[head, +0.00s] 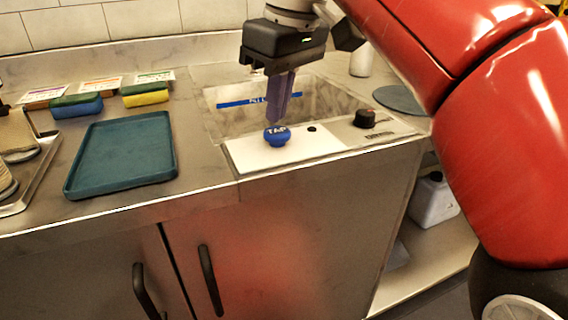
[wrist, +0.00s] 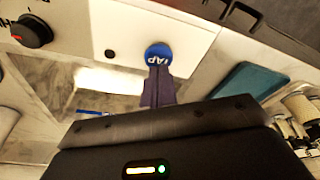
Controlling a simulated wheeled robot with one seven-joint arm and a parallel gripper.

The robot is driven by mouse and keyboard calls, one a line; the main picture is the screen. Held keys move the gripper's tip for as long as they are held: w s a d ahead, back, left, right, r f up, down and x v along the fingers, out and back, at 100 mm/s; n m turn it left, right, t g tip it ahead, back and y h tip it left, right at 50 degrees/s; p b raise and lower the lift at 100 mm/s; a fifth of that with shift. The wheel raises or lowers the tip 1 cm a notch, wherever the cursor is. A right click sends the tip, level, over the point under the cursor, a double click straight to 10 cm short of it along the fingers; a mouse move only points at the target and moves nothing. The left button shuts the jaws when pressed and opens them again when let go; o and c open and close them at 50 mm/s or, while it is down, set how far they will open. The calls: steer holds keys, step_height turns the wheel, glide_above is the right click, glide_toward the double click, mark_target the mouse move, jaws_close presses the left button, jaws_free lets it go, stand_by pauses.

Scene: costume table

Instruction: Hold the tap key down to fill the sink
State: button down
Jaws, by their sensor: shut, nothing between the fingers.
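The blue round tap key (head: 277,137), marked "TAP", stands on a white panel (head: 245,155) at the front of the sink. It also shows in the wrist view (wrist: 158,54). My gripper (head: 274,121) is shut and empty, its purple fingers pointing down at the key. The fingertips are right at or just above the key's top; I cannot tell whether they touch. The sink (head: 320,97) lies behind the panel, with a blue fill line (head: 240,103) on its back wall, partly hidden by my fingers. I cannot make out a water level.
A black knob (head: 365,118) and a small black dot (head: 311,128) sit right of the key. A teal tray (head: 122,153) lies to the left, with sponges (head: 76,106) and cards behind it. A bottle (head: 360,62) and a round mat (head: 400,99) are at the right.

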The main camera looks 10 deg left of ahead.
steer(key=shift+f, duration=0.2)
steer(key=shift+f+b, duration=0.75)
steer(key=shift+f, duration=0.15)
stand_by(6.9)
